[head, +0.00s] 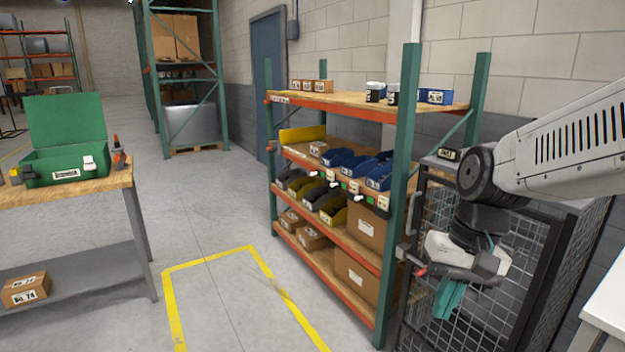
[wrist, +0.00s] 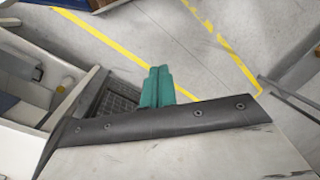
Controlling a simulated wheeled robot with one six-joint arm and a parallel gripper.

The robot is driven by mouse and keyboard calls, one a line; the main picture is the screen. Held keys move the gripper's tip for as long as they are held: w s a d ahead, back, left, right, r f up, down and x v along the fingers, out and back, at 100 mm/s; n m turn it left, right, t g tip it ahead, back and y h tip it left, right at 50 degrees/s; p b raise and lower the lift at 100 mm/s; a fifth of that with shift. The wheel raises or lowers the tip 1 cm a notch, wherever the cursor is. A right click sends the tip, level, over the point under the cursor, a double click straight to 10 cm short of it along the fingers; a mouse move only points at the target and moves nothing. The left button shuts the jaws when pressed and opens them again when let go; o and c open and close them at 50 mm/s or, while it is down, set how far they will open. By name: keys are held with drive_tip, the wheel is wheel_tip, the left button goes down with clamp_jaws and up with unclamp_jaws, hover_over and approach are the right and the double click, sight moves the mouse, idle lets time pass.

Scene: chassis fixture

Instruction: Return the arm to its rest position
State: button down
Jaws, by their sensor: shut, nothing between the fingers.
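My arm reaches in from the right edge of the head view and bends downward in front of a black mesh cage. My gripper (head: 449,300) hangs at its end with its teal fingers pointing down. In the wrist view the teal fingers (wrist: 157,86) lie side by side and touching, with nothing between them. The gripper is shut and empty. In the head view it overlaps the cage; how far apart they are I cannot tell.
The black mesh cage (head: 519,275) stands at the right, beside a shelf rack (head: 409,150) with blue and yellow bins and boxes. A workbench (head: 100,186) with an open green toolbox (head: 66,166) is at the left. Yellow-lined floor (head: 225,310) between them is clear.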

drive_tip(key=s+d+r+t+h, duration=0.1)
drive_tip(key=s+d+r, duration=0.1)
drive_tip(key=s, duration=0.5)
drive_tip(key=s+d+r+n+t+h, duration=0.1)
drive_tip(key=s+d, duration=0.2)
drive_tip(key=s, duration=0.4)
drive_tip(key=shift+d+r, duration=0.35)
drive_tip(key=shift+d, duration=0.05)
drive_tip(key=shift+w, duration=0.1)
